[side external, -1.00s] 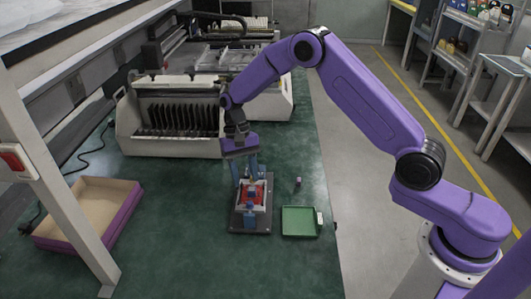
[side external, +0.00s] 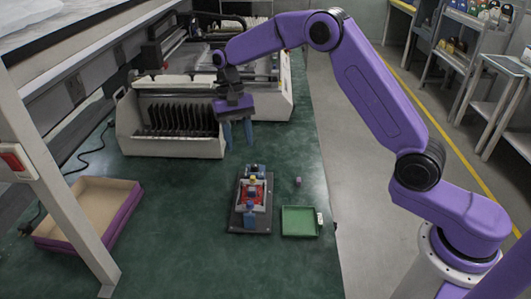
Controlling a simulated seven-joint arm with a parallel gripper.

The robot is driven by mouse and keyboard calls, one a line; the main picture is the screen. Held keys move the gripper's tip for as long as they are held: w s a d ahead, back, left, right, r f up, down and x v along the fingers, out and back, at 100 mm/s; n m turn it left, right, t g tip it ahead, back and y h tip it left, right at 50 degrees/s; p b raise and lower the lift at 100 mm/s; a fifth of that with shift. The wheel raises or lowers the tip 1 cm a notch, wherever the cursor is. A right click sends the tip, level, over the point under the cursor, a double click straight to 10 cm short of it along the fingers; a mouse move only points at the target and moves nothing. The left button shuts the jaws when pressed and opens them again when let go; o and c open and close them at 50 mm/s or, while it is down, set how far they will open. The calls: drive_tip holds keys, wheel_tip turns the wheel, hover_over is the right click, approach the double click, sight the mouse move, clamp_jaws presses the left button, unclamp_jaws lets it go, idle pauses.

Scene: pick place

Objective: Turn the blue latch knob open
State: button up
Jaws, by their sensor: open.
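A small fixture on a dark base plate (side external: 236,219) stands on the green table, with a red and white body and several blue parts. My gripper (side external: 237,142) hangs above and behind the fixture, pointing down. Its two blue fingers are apart with nothing between them, clear of the fixture.
A green tray (side external: 299,221) and a small purple piece (side external: 298,181) lie right of the fixture. A cardboard-coloured bin (side external: 95,203) with purple sides is at the left. A white rack with dark slots (side external: 170,145) stands behind. The table between bin and fixture is clear.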

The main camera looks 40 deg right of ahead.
sight(250, 202)
drive_tip(key=shift+s+a+t+h, duration=0.8)
drive_tip(key=shift+s+t, duration=0.9)
drive_tip(key=shift+s, duration=1.4)
drive_tip(key=f, duration=1.7)
drive_tip(key=shift+w+a, duration=0.1)
drive_tip(key=shift+a, duration=0.1)
drive_tip(key=shift+r+m, duration=0.2)
drive_tip(key=shift+m, duration=0.2)
drive_tip(key=m, duration=0.4)
drive_tip(key=shift+r, duration=0.15)
wheel_tip(250, 202, up, 17)
drive_tip(key=s+r+n, duration=0.2)
drive_tip(key=s+n, duration=0.3)
drive_tip(key=s, duration=0.1)
drive_tip(key=shift+s+r+n+y, duration=0.15)
drive_tip(key=shift+s+n+y, duration=0.15)
drive_tip(key=shift+n, duration=0.1)
